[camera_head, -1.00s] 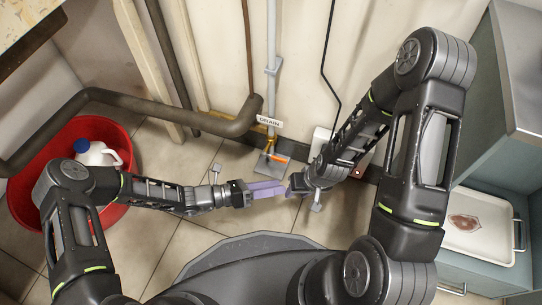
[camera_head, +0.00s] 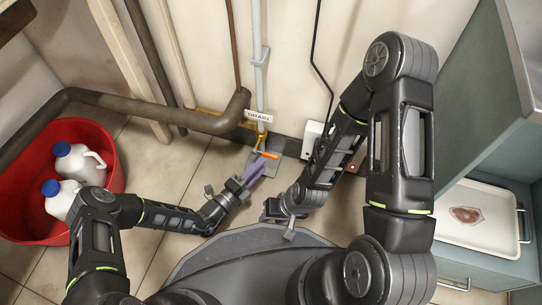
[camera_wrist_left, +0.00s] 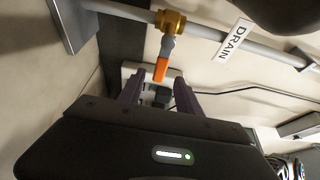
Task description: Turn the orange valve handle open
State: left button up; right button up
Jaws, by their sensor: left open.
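The orange valve handle (camera_head: 266,155) sits low on a grey pipe below the DRAIN label (camera_head: 258,116). In the left wrist view the orange handle (camera_wrist_left: 160,69) hangs from a brass valve (camera_wrist_left: 171,21) on the pipe. My left gripper (camera_head: 254,172) is open, its purple fingers pointing up toward the handle. In the left wrist view its fingers (camera_wrist_left: 159,92) stand apart, with the handle's end seen between or just beyond their tips; contact cannot be told. My right gripper (camera_head: 266,213) is lower, apart from the handle, its fingers mostly hidden.
A red tub (camera_head: 32,222) with white, blue-capped jugs (camera_head: 76,163) stands at left. A thick brown pipe (camera_head: 150,112) runs along the wall. A white wall box (camera_head: 312,139) is right of the valve. A white tray (camera_head: 478,228) sits in the cabinet at right.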

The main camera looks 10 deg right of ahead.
aim_at(270, 157)
pick_arm(q)
jog(key=b+x, duration=0.2)
jog(key=x, duration=0.4)
jog(key=shift+c, duration=0.2)
grip_shut()
dwell(1.2)
